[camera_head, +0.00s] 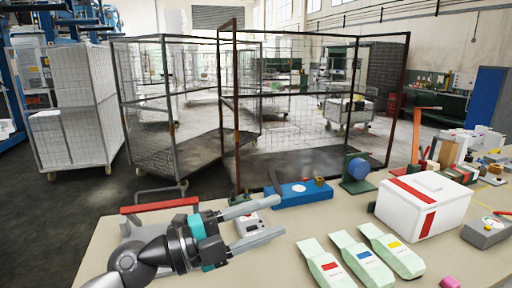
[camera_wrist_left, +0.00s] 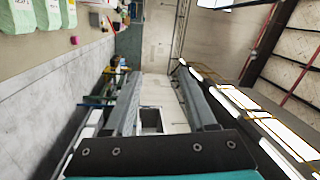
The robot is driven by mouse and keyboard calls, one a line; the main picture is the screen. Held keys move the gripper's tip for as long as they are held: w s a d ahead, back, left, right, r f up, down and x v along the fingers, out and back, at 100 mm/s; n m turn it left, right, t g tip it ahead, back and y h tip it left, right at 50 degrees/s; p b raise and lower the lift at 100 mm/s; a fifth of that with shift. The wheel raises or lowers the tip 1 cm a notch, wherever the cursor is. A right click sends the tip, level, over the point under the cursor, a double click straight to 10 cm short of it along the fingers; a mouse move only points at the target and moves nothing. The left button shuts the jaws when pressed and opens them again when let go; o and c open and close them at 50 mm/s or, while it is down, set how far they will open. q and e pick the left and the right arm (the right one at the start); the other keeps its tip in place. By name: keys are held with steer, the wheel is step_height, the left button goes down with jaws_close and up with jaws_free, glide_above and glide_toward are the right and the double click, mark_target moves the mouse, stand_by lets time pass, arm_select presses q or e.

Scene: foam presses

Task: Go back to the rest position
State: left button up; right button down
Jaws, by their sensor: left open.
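My left gripper (camera_head: 262,222) reaches in from the lower left of the head view, over the near left part of the table. Its two grey fingers are spread apart with nothing held between them. The fingers also show in the left wrist view (camera_wrist_left: 160,105), apart and empty, pointing out toward the hall. Part of a small pale device with a dark face (camera_head: 250,225) shows behind the fingers in the head view; I cannot tell whether they touch it. My right gripper is in neither view.
The table (camera_head: 295,262) holds three pale green packets (camera_head: 392,250), a white box with red stripes (camera_head: 424,204), a blue device (camera_head: 299,193), a red-handled item (camera_head: 160,204) and a pink block (camera_head: 449,282). Mesh carts (camera_head: 165,110) stand beyond the table.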

arm_select(q)
steer(key=w+a+n+t+y, duration=0.3)
steer(key=a+n+t+y, duration=0.9)
steer(key=n, duration=0.6)
steer(key=s+a+f+n+g+y, duration=0.2)
steer(key=a+f+n+y, duration=0.2)
steer(key=f, duration=0.3)
steer(key=s+a+f+n+g+y, duration=0.3)
steer(key=f+n, duration=0.1)
steer(key=f, duration=0.4)
steer(key=s+d+f+n+g+h, duration=0.1)
steer(key=s+f+g+h, duration=0.1)
steer(key=s+f+g, duration=1.3)
steer(key=s+f+t+b, duration=0.1)
steer(key=s+f+b, duration=0.25)
steer(key=f, duration=1.05)
steer(key=s+f+t+b, duration=0.2)
steer(key=s+f, duration=0.3)
steer(key=f, duration=1)
steer(key=s+a+f+g+b, duration=0.1)
steer(key=s+f+b, duration=0.3)
steer(key=s+f, duration=1)
step_height(320, 180, down, 3)
steer(key=shift+s+a+r+g+y, duration=0.15)
steer(key=shift+a+g+y, duration=0.15)
steer(key=shift+a, duration=0.45)
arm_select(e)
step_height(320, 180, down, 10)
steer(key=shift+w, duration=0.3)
